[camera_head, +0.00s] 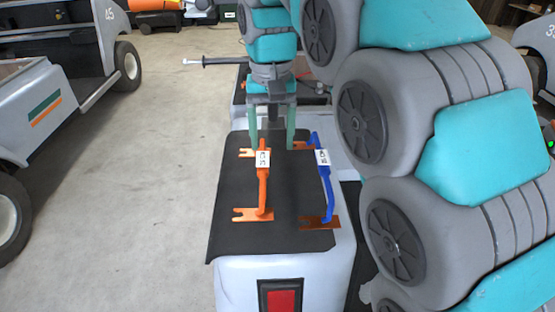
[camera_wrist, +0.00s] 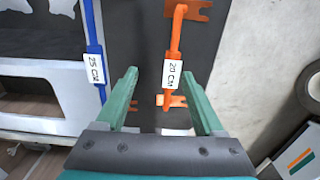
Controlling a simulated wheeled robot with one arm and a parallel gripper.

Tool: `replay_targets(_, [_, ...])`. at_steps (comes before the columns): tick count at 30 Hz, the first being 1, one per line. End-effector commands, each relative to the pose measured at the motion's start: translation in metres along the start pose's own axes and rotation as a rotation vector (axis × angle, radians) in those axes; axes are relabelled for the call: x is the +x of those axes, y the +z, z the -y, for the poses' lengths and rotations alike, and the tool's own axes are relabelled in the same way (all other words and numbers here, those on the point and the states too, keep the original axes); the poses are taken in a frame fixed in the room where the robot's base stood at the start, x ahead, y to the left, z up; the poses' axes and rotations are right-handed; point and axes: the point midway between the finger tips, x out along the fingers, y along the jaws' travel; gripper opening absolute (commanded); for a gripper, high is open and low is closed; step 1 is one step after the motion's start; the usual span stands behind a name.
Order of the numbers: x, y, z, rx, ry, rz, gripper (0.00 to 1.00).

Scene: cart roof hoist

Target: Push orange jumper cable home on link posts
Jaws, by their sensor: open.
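The orange jumper cable (camera_head: 263,192), tagged 20 CM, lies lengthwise on a black mat (camera_head: 237,204), with a forked copper-coloured lug at each end. In the wrist view the orange cable (camera_wrist: 175,42) runs up from between the fingertips, its near lug lying between the fingers. My gripper (camera_head: 271,146) is open and empty, pointing down at the mat's far end; it also shows in the wrist view (camera_wrist: 159,73). The fingers stand on either side of the cable, apart from it. I cannot make out the link posts in either view.
A blue cable (camera_head: 326,184), tagged 25 CM, lies right of the orange one, and left of it in the wrist view. The mat covers a white cart body (camera_head: 235,272) with a red light. Another cart (camera_head: 38,105) stands left, with open floor between.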

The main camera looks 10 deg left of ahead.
Motion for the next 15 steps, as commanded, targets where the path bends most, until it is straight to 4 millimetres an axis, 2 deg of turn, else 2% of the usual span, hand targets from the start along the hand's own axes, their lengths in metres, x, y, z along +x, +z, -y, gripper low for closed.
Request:
replay_targets(1, [-0.002, -0.005, 0.011, -0.012, -0.002, -0.005, 0.70])
replay_targets(3, [-0.004, -0.009, 0.022, -0.022, -0.003, -0.008, 0.70])
replay_targets(6, [-0.005, -0.012, 0.030, -0.027, -0.003, -0.007, 0.70])
replay_targets(15, [0.014, -0.012, 0.032, -0.028, -0.003, -0.008, 0.70])
